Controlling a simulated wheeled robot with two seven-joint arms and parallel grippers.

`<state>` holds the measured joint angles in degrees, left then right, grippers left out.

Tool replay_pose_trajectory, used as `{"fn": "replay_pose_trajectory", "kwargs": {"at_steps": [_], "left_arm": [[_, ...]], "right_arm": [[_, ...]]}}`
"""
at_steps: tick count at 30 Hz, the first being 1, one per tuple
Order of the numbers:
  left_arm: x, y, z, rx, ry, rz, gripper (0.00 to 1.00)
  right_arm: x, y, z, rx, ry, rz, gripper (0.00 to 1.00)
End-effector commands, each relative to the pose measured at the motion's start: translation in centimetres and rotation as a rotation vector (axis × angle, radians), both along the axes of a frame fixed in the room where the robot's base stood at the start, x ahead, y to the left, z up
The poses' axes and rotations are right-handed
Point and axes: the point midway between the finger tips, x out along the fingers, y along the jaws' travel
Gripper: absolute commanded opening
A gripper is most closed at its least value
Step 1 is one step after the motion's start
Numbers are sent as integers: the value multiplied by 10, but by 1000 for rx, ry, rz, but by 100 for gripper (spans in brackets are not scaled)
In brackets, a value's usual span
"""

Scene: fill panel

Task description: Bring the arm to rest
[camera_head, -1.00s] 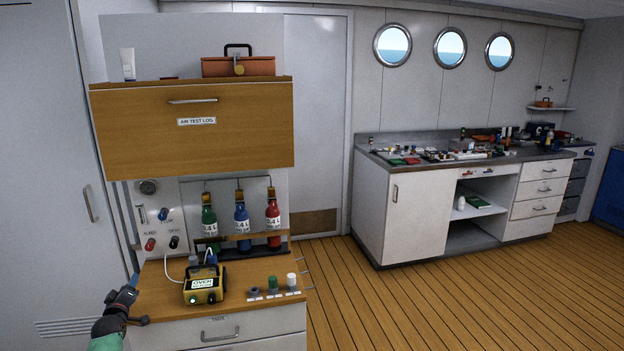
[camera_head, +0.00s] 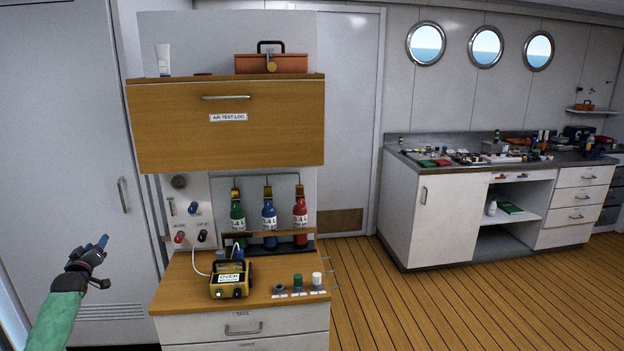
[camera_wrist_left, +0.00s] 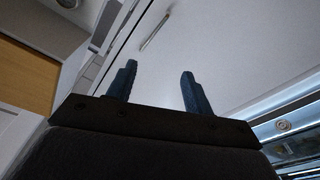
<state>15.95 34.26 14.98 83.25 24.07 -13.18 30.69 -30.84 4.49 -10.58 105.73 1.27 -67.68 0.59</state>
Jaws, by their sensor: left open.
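My left gripper (camera_head: 101,243) is raised at the left of the head view, in front of the white door and left of the wooden cabinet top. Its green-sleeved forearm comes up from the bottom left. In the left wrist view its two dark fingers (camera_wrist_left: 158,85) stand apart with nothing between them. The gripper touches nothing that I can see. My right gripper is not in view.
The cabinet top (camera_head: 185,285) holds a yellow gas meter (camera_head: 231,284) and several small caps. Green, blue and red bottles (camera_head: 269,218) hang behind it. A white door (camera_head: 65,150) stands behind my gripper. Wooden floor (camera_head: 370,310) is clear to the right.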

Motion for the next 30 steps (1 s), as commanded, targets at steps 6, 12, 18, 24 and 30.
{"fn": "replay_pose_trajectory", "kwargs": {"at_steps": [6,12,18,24,30], "left_arm": [[-13,-27,-59,68,153,-26,51],[-36,-61,-131,147,335,-62,51],[-84,-107,-227,260,582,-122,51],[-154,-152,-319,381,834,-196,51],[-239,-194,-398,498,1077,-283,51]], "right_arm": [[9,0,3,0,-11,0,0],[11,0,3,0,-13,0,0],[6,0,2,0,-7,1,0],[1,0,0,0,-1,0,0],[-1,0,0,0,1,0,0]]}}
